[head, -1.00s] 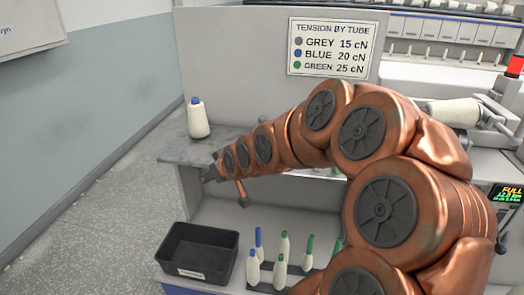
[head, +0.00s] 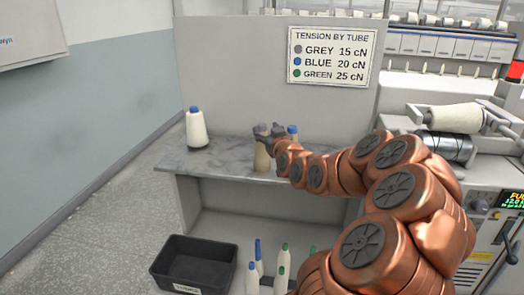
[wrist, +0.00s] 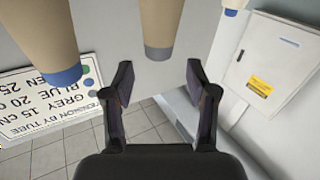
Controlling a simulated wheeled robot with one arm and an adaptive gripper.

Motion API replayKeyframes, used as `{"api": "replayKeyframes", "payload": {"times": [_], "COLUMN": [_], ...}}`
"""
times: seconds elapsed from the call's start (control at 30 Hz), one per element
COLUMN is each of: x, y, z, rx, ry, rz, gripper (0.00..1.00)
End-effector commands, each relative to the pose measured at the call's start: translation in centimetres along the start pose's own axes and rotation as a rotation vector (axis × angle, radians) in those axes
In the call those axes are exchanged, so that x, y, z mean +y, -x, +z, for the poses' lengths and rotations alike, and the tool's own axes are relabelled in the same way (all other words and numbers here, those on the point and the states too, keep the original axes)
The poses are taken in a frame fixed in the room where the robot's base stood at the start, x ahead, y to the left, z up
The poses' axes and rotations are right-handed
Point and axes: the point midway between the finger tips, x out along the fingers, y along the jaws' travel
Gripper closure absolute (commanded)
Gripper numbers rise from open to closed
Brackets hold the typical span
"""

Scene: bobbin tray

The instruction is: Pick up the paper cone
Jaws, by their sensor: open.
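A tan cone with a grey tip (head: 262,158) stands upright on the grey counter; in the wrist view its narrow tip end (wrist: 159,25) is ahead of my jaws, in line with the gap. My gripper (head: 271,132) is open at this cone's top in the head view. In the wrist view my open gripper (wrist: 158,80) has nothing visible between its fingertips. A second tan cone, blue-tipped, stands just right, partly hidden behind my gripper; its blue tip (head: 292,129) shows, and its body shows in the wrist view (wrist: 38,35). I cannot tell which one is paper.
A cream blue-tipped cone (head: 196,130) stands at the counter's left. The counter (head: 225,152) is clear between it and the grey-tipped cone. Below are a black bin (head: 185,252) and several small tipped bobbins (head: 258,262). A tension sign (head: 332,56) hangs on the panel behind.

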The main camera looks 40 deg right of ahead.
Motion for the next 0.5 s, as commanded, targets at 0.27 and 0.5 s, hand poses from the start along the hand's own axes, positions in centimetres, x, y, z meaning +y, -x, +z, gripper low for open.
{"api": "replayKeyframes", "payload": {"times": [0.27, 0.5], "x": [0.1, 0.4], "y": [-2.0, -4.4], "z": [0.7, 1.0], "rx": [-0.005, -0.002], "ry": [-0.001, -0.001], "rz": [-0.003, -0.002], "gripper": [0.42, 0.42]}}
